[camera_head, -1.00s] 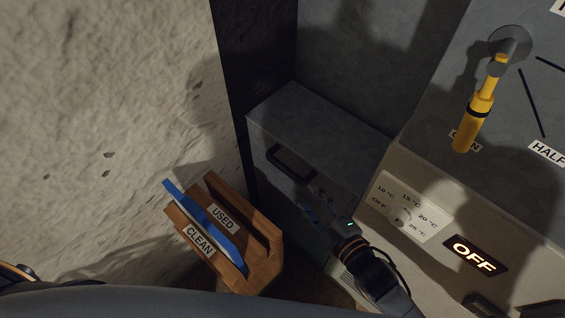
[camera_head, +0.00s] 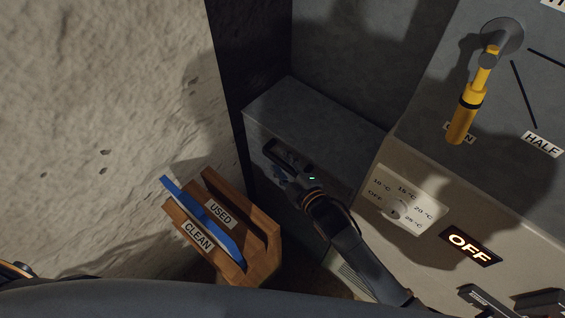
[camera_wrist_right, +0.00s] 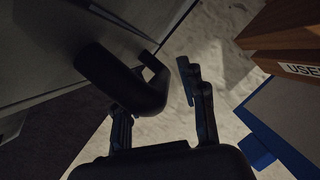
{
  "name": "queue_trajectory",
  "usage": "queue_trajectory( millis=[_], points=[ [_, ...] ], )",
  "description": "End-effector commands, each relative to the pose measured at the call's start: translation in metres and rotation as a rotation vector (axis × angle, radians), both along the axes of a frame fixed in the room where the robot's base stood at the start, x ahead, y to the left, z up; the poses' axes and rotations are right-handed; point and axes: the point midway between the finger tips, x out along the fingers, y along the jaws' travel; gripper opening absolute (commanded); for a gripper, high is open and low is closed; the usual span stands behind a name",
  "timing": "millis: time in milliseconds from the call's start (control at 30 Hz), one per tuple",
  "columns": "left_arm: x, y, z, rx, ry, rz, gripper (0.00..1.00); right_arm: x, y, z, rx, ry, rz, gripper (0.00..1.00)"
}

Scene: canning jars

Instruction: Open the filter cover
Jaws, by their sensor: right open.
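The filter cover (camera_head: 258,133) appears to be the dark grey front of the low box, with a black handle (camera_head: 270,152) on it. My right gripper (camera_head: 280,172) is at this handle and partly hides it. In the right wrist view the black curved handle (camera_wrist_right: 105,75) is large and close. My open right gripper (camera_wrist_right: 158,105) has one finger on either side of the handle's end. I cannot tell whether the fingers touch it. The cover looks closed. My left gripper is not in view.
A wooden holder (camera_head: 262,262) labelled CLEAN and USED stands left of the box, with a blue-framed filter (camera_head: 222,233) in its CLEAN slot. A control panel with a dial (camera_head: 395,209) and a lit OFF sign (camera_head: 470,246) is at right. A yellow-handled valve (camera_head: 464,117) is above.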

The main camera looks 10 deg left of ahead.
Motion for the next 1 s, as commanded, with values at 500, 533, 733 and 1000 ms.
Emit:
queue_trajectory(
  millis=[500, 533, 733, 1000],
  points=[
    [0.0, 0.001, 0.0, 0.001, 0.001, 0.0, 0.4, 0.0, 0.0, 0.0, 0.0, 0.0, -0.001, 0.0],
    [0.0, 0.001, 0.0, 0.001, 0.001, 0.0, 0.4, 0.0, 0.0, 0.0, 0.0, 0.0, -0.001, 0.0],
    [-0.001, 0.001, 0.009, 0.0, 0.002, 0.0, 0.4, 0.0, 0.0, 0.008, 0.01, 0.014, 0.0, 0.0],
    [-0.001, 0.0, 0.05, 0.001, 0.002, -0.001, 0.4, 0.0, 0.0, 0.044, 0.067, 0.1, 0.0, 0.0]
  ],
)
